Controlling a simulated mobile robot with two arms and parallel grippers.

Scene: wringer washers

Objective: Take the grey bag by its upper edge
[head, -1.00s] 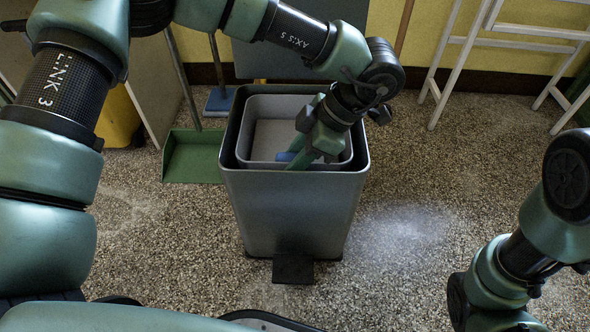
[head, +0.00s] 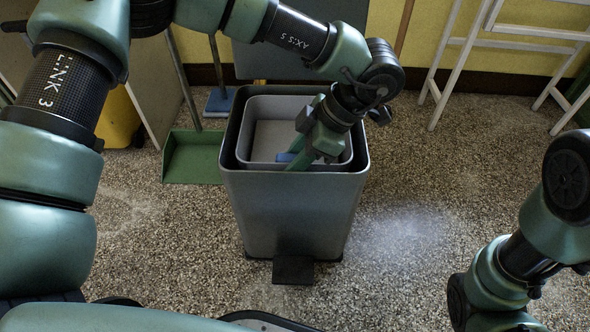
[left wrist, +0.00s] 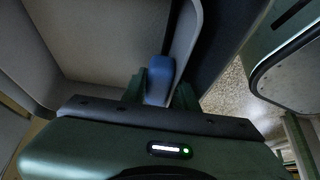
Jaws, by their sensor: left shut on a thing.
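The grey bag (head: 282,104) stands open like a square liner inside a grey pedal bin (head: 290,212). A blue tab (head: 285,157) shows at the bag's near edge. My left gripper (head: 297,163) reaches down into the bin at that edge. In the left wrist view, the gripper's green fingers (left wrist: 160,92) are on either side of the blue tab (left wrist: 160,70), shut on it at the upper edge of the bag (left wrist: 105,40). The exact contact at the fingertips is partly hidden. Of my right arm only links show, and its gripper is out of view.
A green dustpan (head: 192,157) stands left of the bin, and its raised lid (head: 290,50) is behind it. A white folding rack (head: 480,45) stands at the back right. The speckled floor (head: 440,180) right of the bin is clear.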

